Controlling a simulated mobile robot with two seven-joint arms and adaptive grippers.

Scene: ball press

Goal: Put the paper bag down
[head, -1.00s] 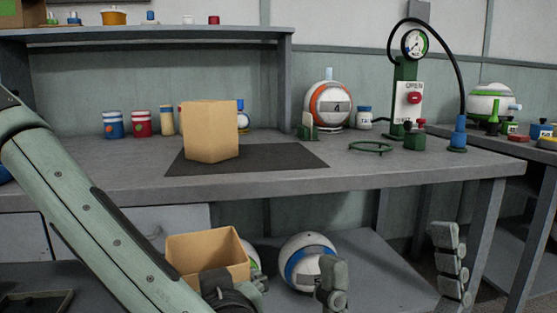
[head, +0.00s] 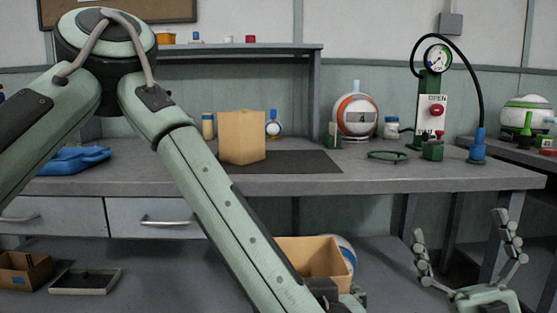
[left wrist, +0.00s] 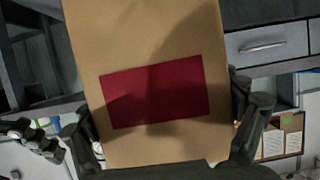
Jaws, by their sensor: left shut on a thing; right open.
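A tan paper bag (head: 315,255) with an open top is held low in front of the bench in the head view. My left gripper (head: 337,293) is shut on it, partly hidden behind my forearm. In the left wrist view the bag (left wrist: 150,35) fills the middle, with a dark red label (left wrist: 155,92) and dark fingers at both sides. Its underside is not visible. My right gripper (head: 459,228) is open and empty at the lower right, apart from the bag.
Another tan bag-like block (head: 242,137) stands on the dark mat (head: 305,162) on the bench (head: 400,178). An orange-striped ball (head: 355,116), a gauge pump (head: 432,98) and a green ring (head: 387,156) stand to its right. A ball (head: 346,250) sits behind the held bag. The mat's right part is bare.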

